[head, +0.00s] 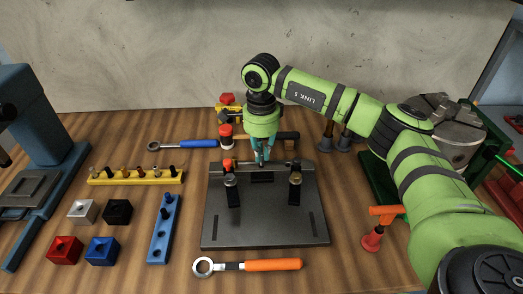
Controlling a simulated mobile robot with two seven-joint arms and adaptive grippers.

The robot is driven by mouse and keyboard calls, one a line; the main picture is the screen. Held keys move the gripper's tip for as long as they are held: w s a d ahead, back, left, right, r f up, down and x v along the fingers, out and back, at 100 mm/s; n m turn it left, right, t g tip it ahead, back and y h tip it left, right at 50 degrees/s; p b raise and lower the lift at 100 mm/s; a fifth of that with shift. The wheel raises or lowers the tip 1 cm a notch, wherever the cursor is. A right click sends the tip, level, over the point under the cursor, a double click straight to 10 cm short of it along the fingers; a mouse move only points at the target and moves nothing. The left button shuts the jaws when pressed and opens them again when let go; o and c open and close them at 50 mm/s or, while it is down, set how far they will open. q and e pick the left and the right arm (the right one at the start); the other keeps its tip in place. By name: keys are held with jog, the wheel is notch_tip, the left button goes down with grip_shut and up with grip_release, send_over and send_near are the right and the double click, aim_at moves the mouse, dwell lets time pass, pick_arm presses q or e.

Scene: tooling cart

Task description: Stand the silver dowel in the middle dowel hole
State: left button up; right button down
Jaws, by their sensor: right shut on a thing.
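My right gripper (263,160) points down over the back edge of a dark fixture plate (265,225). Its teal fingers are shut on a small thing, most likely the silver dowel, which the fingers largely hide. The dowel holes are too small or covered to make out, so I cannot tell whether its tip touches the plate. Two black clamps, left (232,190) and right (295,188), stand on the plate. My left gripper is out of view.
A yellow rack (135,180) with several pegs and a blue strip (162,235) lie left of the plate. Several cubes, including a red one (65,250), lie at front left. An orange-handled wrench (272,265) lies in front. A blue-handled ratchet (198,144) lies behind.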

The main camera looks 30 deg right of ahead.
jog(key=shift+f+b, duration=0.5)
jog(key=shift+f, duration=0.1)
dwell(1.0)
dwell(0.3)
jog(key=c, duration=1.2)
grip_release()
jog(key=o, duration=0.4)
jog(key=shift+c, duration=0.2)
jog(key=shift+r, duration=0.15)
jog(key=shift+r+p, duration=1.95)
jog(key=shift+r, duration=0.95)
